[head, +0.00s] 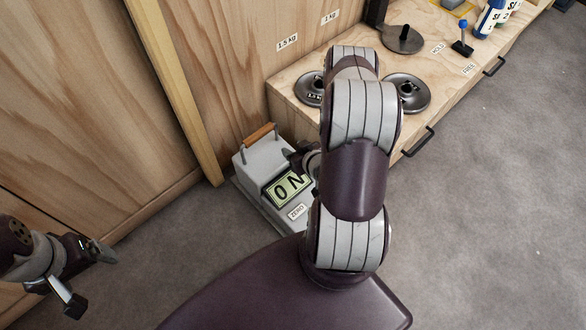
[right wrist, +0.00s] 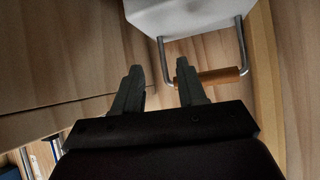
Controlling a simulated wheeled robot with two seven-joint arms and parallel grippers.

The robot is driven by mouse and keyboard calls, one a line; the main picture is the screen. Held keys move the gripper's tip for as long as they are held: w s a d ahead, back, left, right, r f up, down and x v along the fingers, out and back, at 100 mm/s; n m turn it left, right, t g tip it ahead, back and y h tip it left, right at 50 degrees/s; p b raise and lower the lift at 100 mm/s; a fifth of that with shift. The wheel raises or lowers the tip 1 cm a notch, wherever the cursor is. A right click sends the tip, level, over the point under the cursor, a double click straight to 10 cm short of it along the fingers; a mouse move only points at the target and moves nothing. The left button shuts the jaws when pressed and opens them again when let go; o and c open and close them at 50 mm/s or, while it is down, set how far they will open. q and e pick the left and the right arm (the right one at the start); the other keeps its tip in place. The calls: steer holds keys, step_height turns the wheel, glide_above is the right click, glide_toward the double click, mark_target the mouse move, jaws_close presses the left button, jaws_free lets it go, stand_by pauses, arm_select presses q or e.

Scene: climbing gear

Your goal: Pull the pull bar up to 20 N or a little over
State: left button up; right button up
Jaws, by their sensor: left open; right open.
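The pull bar (head: 260,133) is an orange-brown wooden grip on a bent metal frame at the top of a grey force gauge box (head: 263,158). The gauge display (head: 287,189) reads 0 N. In the right wrist view the pull bar (right wrist: 208,76) lies to the right of my right gripper (right wrist: 159,72), which is open and empty; its right finger is near the bar's left end. Nothing is between the fingers. In the head view my right arm hides most of that gripper. My left gripper (head: 90,278) is open and empty at the lower left, away from the gauge.
A wooden bench (head: 465,75) with a drawer front stands at the back right, bearing weight plates (head: 407,92), a blue-knobbed lever (head: 462,40) and bottles (head: 488,18). A wooden post (head: 172,85) and panel wall rise behind the gauge. The grey floor at right is clear.

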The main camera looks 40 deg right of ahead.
mark_target(277, 130)
steer(key=w+f+t+b, duration=0.1)
steer(key=w+b, duration=0.1)
steer(key=w, duration=0.2)
steer(key=w+d+f+b, duration=0.1)
steer(key=w+b, duration=0.2)
steer(key=w+f+t+b, duration=0.1)
steer(key=w+b, duration=0.1)
steer(key=w, duration=0.2)
steer(key=shift+w+d+f+t, duration=0.2)
steer(key=shift+w+f+t, duration=0.1)
steer(key=shift+f, duration=0.1)
steer(key=shift+w+b, duration=0.4)
steer(key=shift+w, duration=0.1)
arm_select(q)
step_height(277, 130, down, 9)
steer(key=shift+r, duration=0.1)
arm_select(e)
steer(key=shift+c, duration=0.4)
jaws_close()
arm_select(q)
steer(key=shift+r+p, duration=1.45)
steer(key=shift+p, duration=0.05)
arm_select(e)
steer(key=shift+r, duration=1.5)
arm_select(q)
steer(key=shift+f, duration=0.15)
arm_select(e)
steer(key=shift+f, duration=0.1)
